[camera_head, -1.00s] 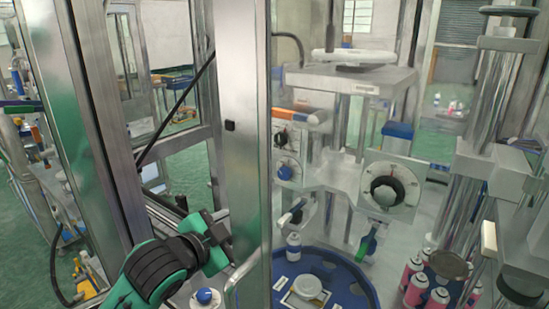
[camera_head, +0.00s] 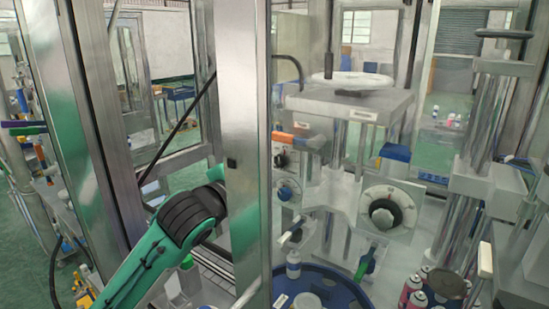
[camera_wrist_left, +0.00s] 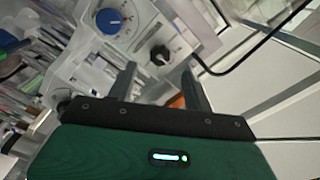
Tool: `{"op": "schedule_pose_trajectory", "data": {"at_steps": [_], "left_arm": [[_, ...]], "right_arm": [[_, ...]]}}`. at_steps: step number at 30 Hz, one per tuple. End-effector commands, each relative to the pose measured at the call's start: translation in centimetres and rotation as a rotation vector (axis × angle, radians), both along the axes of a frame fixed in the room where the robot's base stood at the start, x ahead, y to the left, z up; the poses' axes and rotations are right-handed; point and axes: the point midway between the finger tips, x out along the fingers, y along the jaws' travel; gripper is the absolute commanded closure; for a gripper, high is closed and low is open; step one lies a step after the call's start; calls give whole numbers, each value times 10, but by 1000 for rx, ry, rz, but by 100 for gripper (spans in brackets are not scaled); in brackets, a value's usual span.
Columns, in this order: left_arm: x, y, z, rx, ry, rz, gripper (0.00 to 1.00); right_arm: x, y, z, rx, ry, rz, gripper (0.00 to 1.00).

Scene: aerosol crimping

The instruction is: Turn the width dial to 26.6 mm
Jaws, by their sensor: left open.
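A blue dial (camera_wrist_left: 110,21) with a scale around it is on a pale panel in the left wrist view, with a black knob (camera_wrist_left: 160,54) to its lower right. In the head view a blue knob (camera_head: 286,192) and a black knob (camera_head: 281,160) are on the machine's left side. I cannot read which is the width dial. My left gripper (camera_wrist_left: 160,80) is open, its fingers pointing toward the panel, apparently touching neither knob. The post hides it in the head view. My right gripper is out of view.
A wide metal post (camera_head: 243,130) stands in front of my left arm's far end. A blue round table (camera_head: 330,285) is below the dials. Several spray cans (camera_head: 412,290) stand at the lower right. A dark cable (camera_wrist_left: 245,65) crosses the left wrist view.

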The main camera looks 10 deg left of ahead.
Motion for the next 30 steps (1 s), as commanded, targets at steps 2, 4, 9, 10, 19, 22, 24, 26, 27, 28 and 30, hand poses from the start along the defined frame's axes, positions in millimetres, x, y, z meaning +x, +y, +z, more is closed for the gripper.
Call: {"op": "schedule_pose_trajectory", "data": {"at_steps": [2,4,9,10,19,22,24,26,27,28,30], "left_arm": [[16,-6,4,-2,3,0,49],[27,-11,3,-1,3,0,49],[45,-18,2,0,2,0,49],[47,-19,1,-1,1,-1,49],[53,-22,0,0,-1,-1,49],[53,-22,0,0,0,0,49],[53,-22,0,0,0,0,63],[53,-22,0,0,0,0,75],[53,-22,0,0,0,0,82],[53,-22,0,0,0,0,88],[53,-22,0,0,0,0,94]], "right_arm": [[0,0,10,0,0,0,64],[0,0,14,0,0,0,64],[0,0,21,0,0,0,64],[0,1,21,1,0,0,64],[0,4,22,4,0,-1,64],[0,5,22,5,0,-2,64],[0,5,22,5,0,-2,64],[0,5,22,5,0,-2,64],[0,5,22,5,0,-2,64],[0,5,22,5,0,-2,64],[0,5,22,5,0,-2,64]]}}
